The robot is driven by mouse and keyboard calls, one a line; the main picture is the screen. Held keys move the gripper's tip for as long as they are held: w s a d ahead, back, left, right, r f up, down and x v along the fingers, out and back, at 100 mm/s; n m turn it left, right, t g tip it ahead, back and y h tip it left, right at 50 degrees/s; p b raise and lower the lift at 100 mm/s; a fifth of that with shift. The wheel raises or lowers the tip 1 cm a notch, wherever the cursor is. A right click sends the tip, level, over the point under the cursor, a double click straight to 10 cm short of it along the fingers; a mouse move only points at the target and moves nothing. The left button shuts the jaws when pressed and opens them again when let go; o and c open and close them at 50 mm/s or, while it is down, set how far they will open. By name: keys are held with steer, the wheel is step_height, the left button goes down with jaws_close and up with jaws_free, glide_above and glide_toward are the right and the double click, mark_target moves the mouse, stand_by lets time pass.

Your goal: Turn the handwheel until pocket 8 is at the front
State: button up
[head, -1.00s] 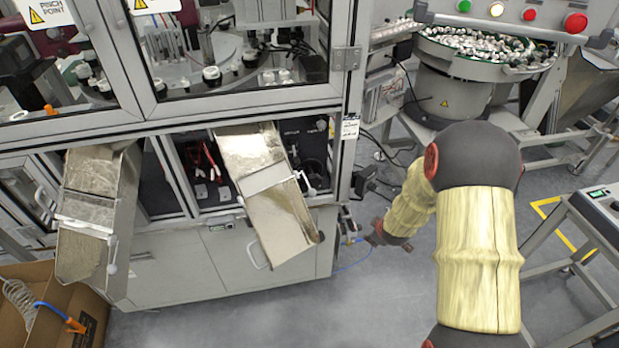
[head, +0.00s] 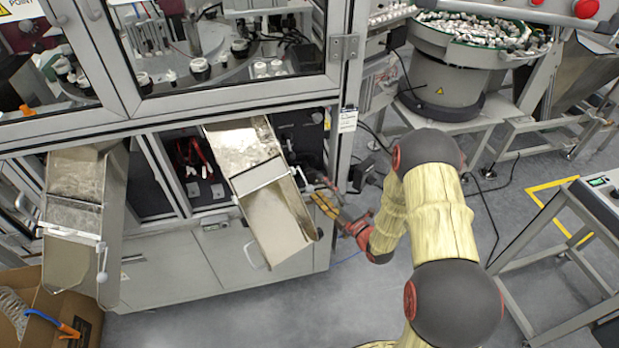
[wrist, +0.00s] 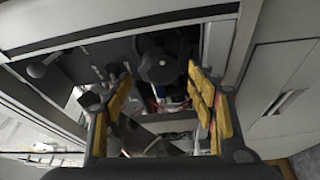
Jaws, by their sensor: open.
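The handwheel (wrist: 160,66) is a dark round wheel inside the open bay of the machine in the wrist view. It lies beyond my fingertips, between them in the picture, with no visible contact. My gripper (wrist: 163,92) is open and empty, its yellow finger pads spread. In the head view my gripper (head: 327,203) is at the right end of the bay, beside the right chute. The round indexing table (head: 215,72) shows behind the window, with several white and black caps around it. Pocket numbers are not readable, so I cannot tell which pocket is at the front.
Two sloping metal chutes, the right one (head: 277,215) and the left one (head: 75,215), stick out of the machine front. A cardboard box (head: 30,285) stands at lower left. A bowl feeder (head: 440,80) stands at the back right. Floor in front of the cabinet is clear.

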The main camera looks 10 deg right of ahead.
mark_target(312, 181)
steer(key=b+x, duration=0.1)
steer(key=x, duration=0.5)
steer(key=shift+w+a, duration=0.1)
steer(key=shift+w, duration=0.15)
steer(key=shift+c, duration=0.8)
steer(key=c, duration=0.7)
steer(key=shift+b, duration=0.3)
steer(key=b, duration=0.1)
steer(key=m+b, duration=0.1)
steer(key=shift+f+m+t+b, duration=0.25)
steer(key=shift+m+t+b, duration=0.05)
steer(key=shift+b, duration=0.05)
steer(key=shift+r+m+t+b, duration=0.2)
steer(key=shift+m+t+b, duration=0.1)
steer(key=shift+m+b, duration=0.45)
steer(key=shift+c, duration=0.2)
steer(key=shift+o, duration=0.2)
steer(key=o, duration=0.9)
steer(key=shift+c, duration=0.2)
